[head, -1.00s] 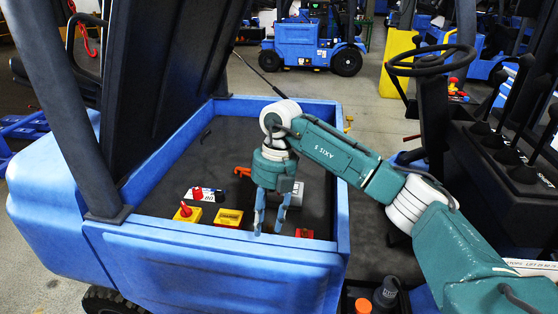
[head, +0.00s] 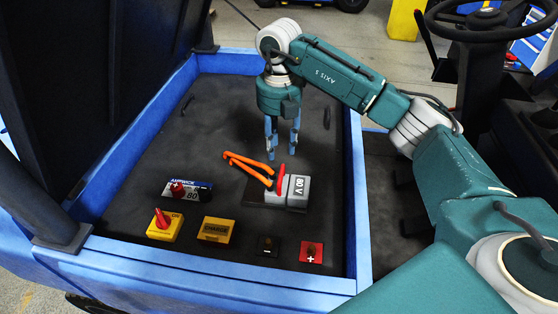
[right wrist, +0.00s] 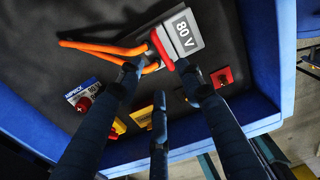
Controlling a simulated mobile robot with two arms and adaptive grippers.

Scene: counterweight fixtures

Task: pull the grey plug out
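The grey plug (head: 295,190) is marked 80 V and sits on a dark base on the truck's dark deck. A red handle (head: 280,177) stands at its left side, and orange cables (head: 247,165) run off to the left. I cannot tell where plug and socket meet. My right gripper (head: 282,153) points down just behind and above the plug, fingers apart and empty. In the right wrist view, the plug (right wrist: 182,33) and its red handle (right wrist: 160,48) lie just beyond the spread fingers (right wrist: 158,84). My left gripper is not in view.
In front of the plug are a yellow block with a red knob (head: 164,226), a yellow CHARGE box (head: 216,230), a black minus terminal (head: 268,246) and a red plus terminal (head: 312,252). Blue walls (head: 355,200) rim the deck. A steering wheel (head: 480,18) is at the upper right.

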